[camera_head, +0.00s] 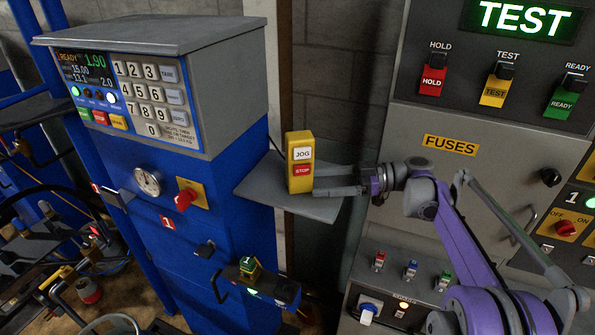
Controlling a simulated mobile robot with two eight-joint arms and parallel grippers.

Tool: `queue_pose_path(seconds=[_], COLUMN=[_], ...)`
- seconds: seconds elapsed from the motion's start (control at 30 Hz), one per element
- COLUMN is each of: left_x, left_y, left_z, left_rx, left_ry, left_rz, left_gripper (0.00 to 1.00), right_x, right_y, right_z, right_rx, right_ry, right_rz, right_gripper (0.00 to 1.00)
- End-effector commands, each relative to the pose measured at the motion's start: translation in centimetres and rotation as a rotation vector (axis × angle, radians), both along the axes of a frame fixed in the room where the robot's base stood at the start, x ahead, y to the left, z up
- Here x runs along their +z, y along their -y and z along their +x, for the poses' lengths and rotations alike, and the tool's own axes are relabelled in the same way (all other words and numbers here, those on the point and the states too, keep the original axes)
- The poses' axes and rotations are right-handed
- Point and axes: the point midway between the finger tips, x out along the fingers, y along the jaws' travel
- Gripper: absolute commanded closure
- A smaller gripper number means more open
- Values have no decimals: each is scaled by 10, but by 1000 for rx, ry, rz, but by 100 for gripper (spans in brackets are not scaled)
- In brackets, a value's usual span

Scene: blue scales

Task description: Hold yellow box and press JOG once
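The yellow box (291,179) stands upright on a small grey shelf (258,191). Its front faces me, with a white JOG button (302,154) above a red STOP button (303,170). My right gripper (317,180) comes in from the right at the height of the box's lower half. Its two fingers are apart, with their tips at the box's right edge. Neither finger visibly crosses the box's front, and I cannot tell whether they touch it. My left gripper is not in view.
A blue scale cabinet with a keypad (150,95) stands left of the shelf, with a red knob (183,201) below. A grey panel with HOLD (432,82), TEST (494,92) and READY (560,105) switches stands at the right. The shelf's left part is clear.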

Motion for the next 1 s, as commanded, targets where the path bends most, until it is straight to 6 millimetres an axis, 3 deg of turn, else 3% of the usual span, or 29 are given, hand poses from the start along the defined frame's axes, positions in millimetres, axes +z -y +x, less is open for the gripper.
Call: queue_pose_path(seconds=[0.3,0.77,1.0], left_x=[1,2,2], left_y=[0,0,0], left_z=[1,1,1], left_rx=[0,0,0], left_ry=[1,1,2], left_rz=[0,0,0], left_gripper=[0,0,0], right_x=[-3,-5,-5], right_y=[-39,-48,-48], right_z=[0,0,0], right_rx=[2,-1,-1], right_ry=[1,0,0], right_rz=[-1,-1,-1], right_gripper=[22,22,62])
